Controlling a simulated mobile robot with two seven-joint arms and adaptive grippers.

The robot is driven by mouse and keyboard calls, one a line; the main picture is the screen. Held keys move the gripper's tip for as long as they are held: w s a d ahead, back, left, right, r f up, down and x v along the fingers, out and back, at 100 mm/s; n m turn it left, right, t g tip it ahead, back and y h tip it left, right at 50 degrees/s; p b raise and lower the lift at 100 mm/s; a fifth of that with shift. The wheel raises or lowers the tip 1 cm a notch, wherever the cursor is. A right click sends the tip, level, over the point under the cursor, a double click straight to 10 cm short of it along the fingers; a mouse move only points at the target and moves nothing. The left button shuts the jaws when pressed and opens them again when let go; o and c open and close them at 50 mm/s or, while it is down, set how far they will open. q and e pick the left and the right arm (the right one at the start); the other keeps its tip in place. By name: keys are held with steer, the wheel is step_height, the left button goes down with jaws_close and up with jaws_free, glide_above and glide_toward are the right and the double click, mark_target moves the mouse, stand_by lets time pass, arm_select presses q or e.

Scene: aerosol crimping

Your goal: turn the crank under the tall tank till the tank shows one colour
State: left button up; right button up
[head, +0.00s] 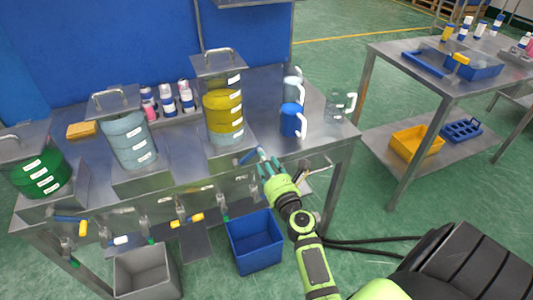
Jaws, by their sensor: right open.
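The tall tank (222,108) stands on the steel bench, with a clear upper part, yellow in its middle and a pale blue band at the bottom. My right gripper (262,160) is open at the bench's front edge, just right of and below the tank. A small blue piece shows by its fingertips; I cannot tell whether it is part of a crank. A crank with a yellow handle (190,219) hangs on the bench front, below and left of the tank. My left gripper is not in view.
A pale blue tank (128,135) and a green tank (42,178) stand to the left. A blue jug (291,120) and clear jugs stand right of the tall tank. A blue bin (255,240) and a grey bin (146,275) are on the floor. A side table (425,75) stands right.

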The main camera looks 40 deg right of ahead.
steer(key=x, duration=0.3)
steer(key=shift+w+d+f, duration=0.15)
steer(key=shift+w+d, duration=0.05)
steer(key=shift+w, duration=0.05)
jaws_close()
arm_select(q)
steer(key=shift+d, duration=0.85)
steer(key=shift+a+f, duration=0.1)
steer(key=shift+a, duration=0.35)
arm_select(e)
steer(key=shift+d, duration=0.2)
